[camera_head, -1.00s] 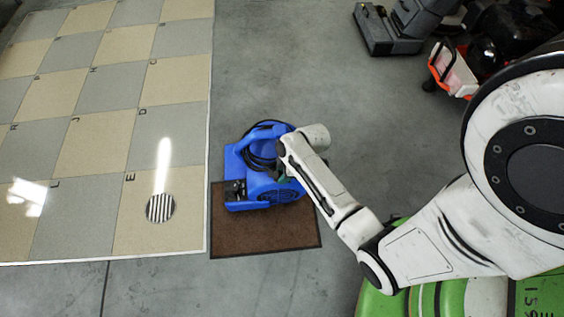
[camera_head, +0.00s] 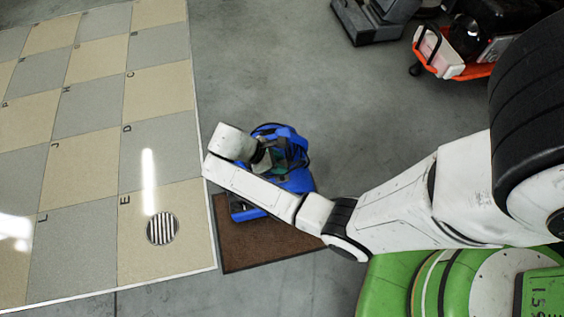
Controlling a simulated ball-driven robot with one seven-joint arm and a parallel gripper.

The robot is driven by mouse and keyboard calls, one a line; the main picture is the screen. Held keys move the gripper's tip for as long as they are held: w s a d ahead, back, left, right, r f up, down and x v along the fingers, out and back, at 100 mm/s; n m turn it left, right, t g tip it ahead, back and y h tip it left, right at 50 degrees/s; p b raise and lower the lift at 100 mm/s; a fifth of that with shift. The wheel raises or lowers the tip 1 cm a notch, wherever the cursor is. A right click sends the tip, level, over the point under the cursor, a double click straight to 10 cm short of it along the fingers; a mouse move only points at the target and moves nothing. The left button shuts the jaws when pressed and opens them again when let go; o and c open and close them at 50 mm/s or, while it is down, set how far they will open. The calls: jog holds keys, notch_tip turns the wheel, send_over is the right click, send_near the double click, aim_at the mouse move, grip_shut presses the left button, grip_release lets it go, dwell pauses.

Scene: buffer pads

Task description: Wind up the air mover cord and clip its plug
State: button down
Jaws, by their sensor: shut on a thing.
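The blue air mover (camera_head: 298,180) stands on the brown mat (camera_head: 290,240), partly covered by my arm. A dark cord (camera_head: 306,157) shows in a thin loop along its upper right side; most of the cord is hidden. My gripper (camera_head: 284,156) is over the top of the air mover, seen from above and behind. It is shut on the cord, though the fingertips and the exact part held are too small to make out. I cannot make out the plug or its clip.
Light and grey floor tiles (camera_head: 70,210) with lettered squares and a round striped grate (camera_head: 163,229) lie at the left. The grey concrete behind the air mover is clear.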

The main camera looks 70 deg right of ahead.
jog(key=shift+f+b, duration=3.3)
jog(key=shift+b, duration=1.05)
jog(key=shift+f+p, duration=0.35)
jog(key=shift+p, duration=0.9)
jog(key=shift+f, duration=0.3)
jog(key=c, duration=0.6)
grip_release()
jog(key=p+v, duration=0.4)
jog(key=v, duration=0.7)
jog(key=shift+f, duration=0.1)
